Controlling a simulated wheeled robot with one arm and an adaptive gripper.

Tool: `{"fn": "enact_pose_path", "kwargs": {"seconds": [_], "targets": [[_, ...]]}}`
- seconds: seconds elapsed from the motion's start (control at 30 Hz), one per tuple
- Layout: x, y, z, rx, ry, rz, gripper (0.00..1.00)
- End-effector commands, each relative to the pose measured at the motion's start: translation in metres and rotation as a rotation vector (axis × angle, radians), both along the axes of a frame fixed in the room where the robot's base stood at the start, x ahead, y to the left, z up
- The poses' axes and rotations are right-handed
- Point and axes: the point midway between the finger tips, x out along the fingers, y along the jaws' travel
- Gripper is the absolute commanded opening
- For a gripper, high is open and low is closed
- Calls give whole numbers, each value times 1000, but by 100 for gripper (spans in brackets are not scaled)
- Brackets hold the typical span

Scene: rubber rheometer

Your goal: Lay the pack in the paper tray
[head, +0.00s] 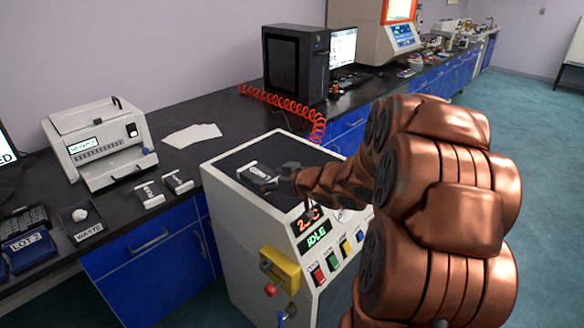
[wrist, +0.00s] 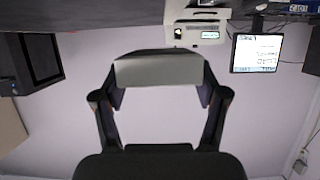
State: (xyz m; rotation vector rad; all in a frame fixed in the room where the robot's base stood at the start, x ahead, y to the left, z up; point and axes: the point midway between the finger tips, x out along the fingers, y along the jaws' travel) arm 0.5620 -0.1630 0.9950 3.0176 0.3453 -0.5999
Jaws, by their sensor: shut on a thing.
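My gripper (head: 284,176) is above or at the dark top of the white machine, pointing left. In the wrist view my gripper (wrist: 160,100) is shut on a pale grey flat block, apparently the pack (wrist: 157,70), held across both fingers. In the head view a small white piece with dark marks, which looks like the same pack (head: 257,172), is just left of the fingers. I cannot tell whether it touches the machine top. White paper sheets (head: 192,135) lie on the black counter. I cannot make out a distinct paper tray.
The white machine (head: 235,215) reads IDLE and has coloured buttons. A white desktop device (head: 97,140) stands at the left. Two small labelled pieces (head: 149,196) (head: 177,182) lie near the counter's front edge. A waste tray (head: 84,231) and a blue LOT 2 bin (head: 28,250) are farther left.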

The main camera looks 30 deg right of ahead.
Motion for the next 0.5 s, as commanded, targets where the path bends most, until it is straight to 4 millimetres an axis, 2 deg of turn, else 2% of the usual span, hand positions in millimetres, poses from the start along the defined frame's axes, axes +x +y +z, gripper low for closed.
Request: {"fn": "enact_pose_path", "kwargs": {"seconds": [0.5], "targets": [[22, -77, -6, 4, 1, -3, 32]]}}
